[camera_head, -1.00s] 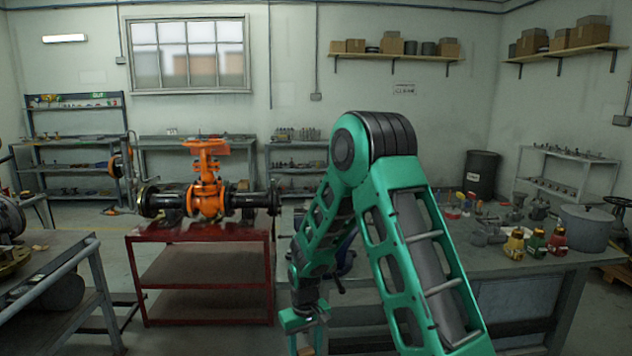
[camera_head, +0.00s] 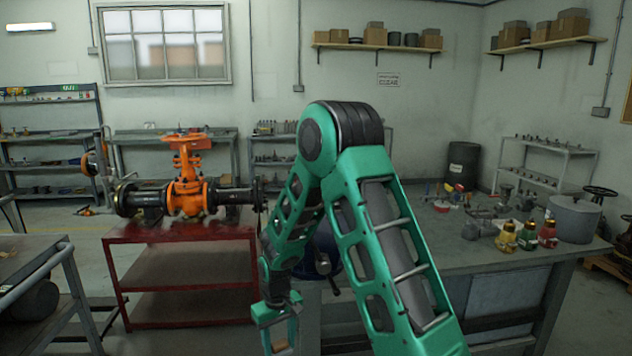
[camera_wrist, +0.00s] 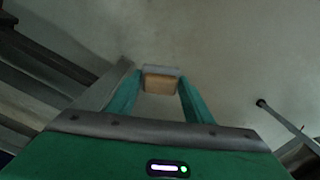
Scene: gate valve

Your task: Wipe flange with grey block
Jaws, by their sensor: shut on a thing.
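An orange gate valve (camera_head: 188,186) with black pipe stubs and flanges stands on a red bench (camera_head: 190,235) left of centre in the head view. An end flange (camera_head: 258,193) is on its right pipe stub. I cannot tell which flange the task names. My gripper (camera_head: 281,338) hangs low in the head view, right of the red bench and apart from the valve. In the wrist view my gripper (camera_wrist: 160,85) is shut on a small block, grey on top (camera_wrist: 160,70) with a tan face (camera_wrist: 160,84). In the head view its lower part is cut off.
A grey workbench (camera_head: 480,250) with bottles, fittings and a pot (camera_head: 573,218) stands at the right. Another grey table (camera_head: 25,265) is at the front left. Floor (camera_head: 95,240) is open between that table and the red bench. Shelves line the back wall.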

